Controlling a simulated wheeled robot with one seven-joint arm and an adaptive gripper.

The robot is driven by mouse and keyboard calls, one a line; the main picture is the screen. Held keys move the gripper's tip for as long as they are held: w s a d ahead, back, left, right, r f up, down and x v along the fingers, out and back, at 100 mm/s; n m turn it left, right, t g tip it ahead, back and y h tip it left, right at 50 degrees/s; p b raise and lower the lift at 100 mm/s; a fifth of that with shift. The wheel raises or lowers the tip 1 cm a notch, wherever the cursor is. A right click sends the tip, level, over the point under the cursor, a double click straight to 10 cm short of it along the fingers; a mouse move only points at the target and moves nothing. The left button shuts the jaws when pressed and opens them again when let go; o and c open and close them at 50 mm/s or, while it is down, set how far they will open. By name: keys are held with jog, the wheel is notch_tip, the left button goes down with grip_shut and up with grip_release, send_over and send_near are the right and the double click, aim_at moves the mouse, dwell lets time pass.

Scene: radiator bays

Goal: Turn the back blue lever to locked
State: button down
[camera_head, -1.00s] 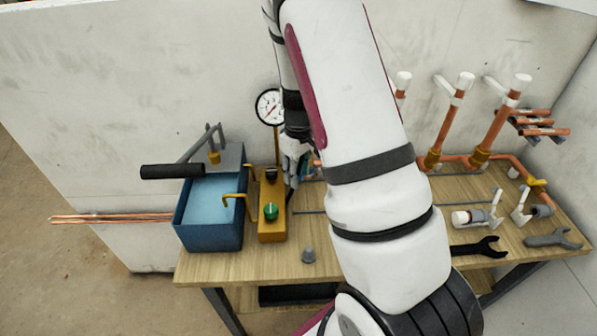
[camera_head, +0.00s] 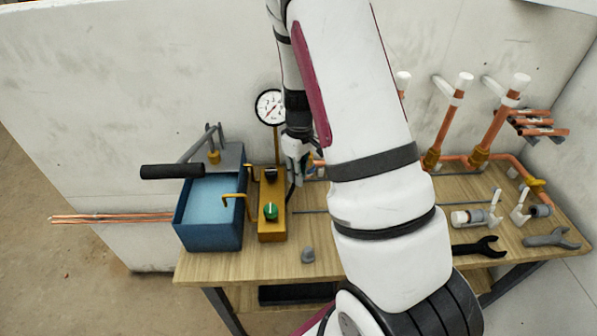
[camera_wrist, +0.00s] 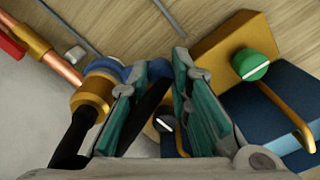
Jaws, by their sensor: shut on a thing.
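The blue lever (camera_wrist: 108,68) sits on a brass valve body (camera_wrist: 92,97) at the left of the wrist view. Its blue part reaches toward my gripper (camera_wrist: 160,66), whose teal-padded fingers are closed in on it near their tips. The fingers hide part of the lever. There my arm covers most of the valve, and the lever's angle is hard to tell.
A yellow block (camera_head: 272,225) with a green knob (camera_head: 271,211) and a black knob stands left of my gripper, beside a blue water tank (camera_head: 208,237). A pressure gauge (camera_head: 270,107) rises behind. Copper pipes (camera_head: 493,128) and wrenches (camera_head: 478,248) are at the right.

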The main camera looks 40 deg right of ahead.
jog(key=shift+s+d+n+p, duration=0.55)
jog(key=shift+d+n+p, duration=0.25)
jog(key=shift+n, duration=1.05)
jog(key=shift+s+d+n+p, duration=0.5)
jog(key=shift+d+n+p, duration=0.35)
jog(key=shift+n, duration=1.05)
jog(key=shift+s+d+n+p, duration=0.55)
jog(key=shift+d+n+p, duration=0.25)
jog(key=shift+n, duration=1.05)
jog(key=c, duration=1.4)
grip_release()
jog(key=shift+d, duration=0.1)
jog(key=shift+c, duration=0.2)
notch_tip(320, 180, up, 12)
